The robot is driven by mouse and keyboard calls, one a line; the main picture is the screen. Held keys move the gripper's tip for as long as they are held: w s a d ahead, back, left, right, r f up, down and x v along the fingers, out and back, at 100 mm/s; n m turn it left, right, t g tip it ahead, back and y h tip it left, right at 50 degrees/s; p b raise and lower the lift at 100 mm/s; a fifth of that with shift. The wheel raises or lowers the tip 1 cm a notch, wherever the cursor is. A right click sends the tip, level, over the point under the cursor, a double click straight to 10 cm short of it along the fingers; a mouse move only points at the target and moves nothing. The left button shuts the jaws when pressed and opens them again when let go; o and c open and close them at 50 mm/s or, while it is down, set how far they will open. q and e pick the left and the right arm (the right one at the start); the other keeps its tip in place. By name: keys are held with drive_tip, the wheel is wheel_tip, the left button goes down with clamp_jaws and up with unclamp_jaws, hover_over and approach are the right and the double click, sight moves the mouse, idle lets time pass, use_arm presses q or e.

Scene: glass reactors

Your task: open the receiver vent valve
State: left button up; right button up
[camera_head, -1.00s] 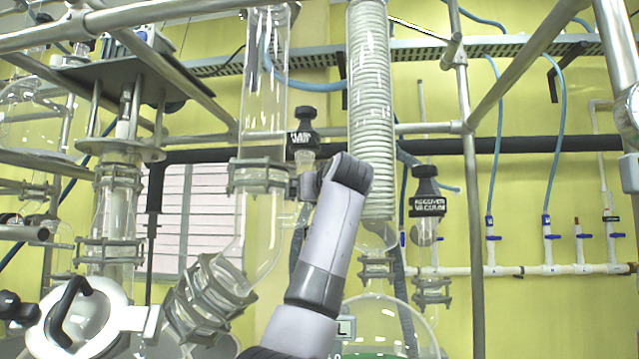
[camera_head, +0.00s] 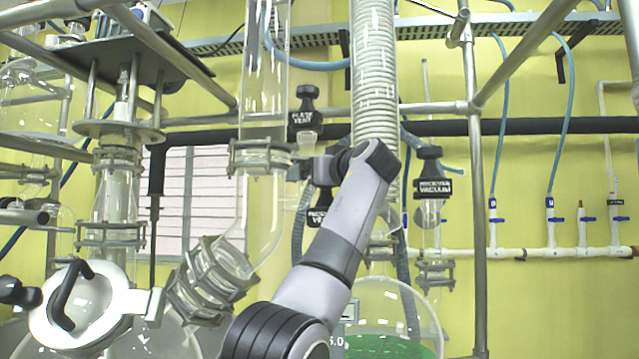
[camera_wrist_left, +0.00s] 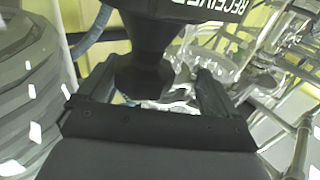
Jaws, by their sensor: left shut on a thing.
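The receiver vent valve (camera_head: 319,216) has a black knob with a white label, partly hidden by my arm in the head view. In the left wrist view its black knob (camera_wrist_left: 150,52) fills the upper middle, with "RECEIVER" readable on its collar. My left gripper (camera_head: 322,170) is at the knob, just above the label. In the left wrist view the gripper's fingers (camera_wrist_left: 155,92) stand on both sides of the knob and are shut on it. How far the valve is turned cannot be told. My right gripper is not in view.
The flask vent valve (camera_head: 305,110) is just above and left of my gripper. The receiver vacuum valve (camera_head: 432,180) is to the right. A glass column (camera_head: 263,110) and a coiled condenser (camera_head: 374,80) stand close by, with metal frame rods (camera_head: 470,180) around.

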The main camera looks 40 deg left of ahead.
sight(329, 192)
use_arm(q)
drive_tip(key=d+f, duration=0.1)
drive_tip(key=w+d+f+b, duration=0.1)
drive_tip(key=f, duration=0.1)
drive_tip(key=shift+d+f, duration=0.1)
drive_tip(key=shift+f, duration=0.1)
drive_tip(key=s+d+r+b, duration=0.1)
drive_tip(key=s+d, duration=0.1)
drive_tip(key=d, duration=0.5)
drive_tip(key=shift+s+r, duration=0.4)
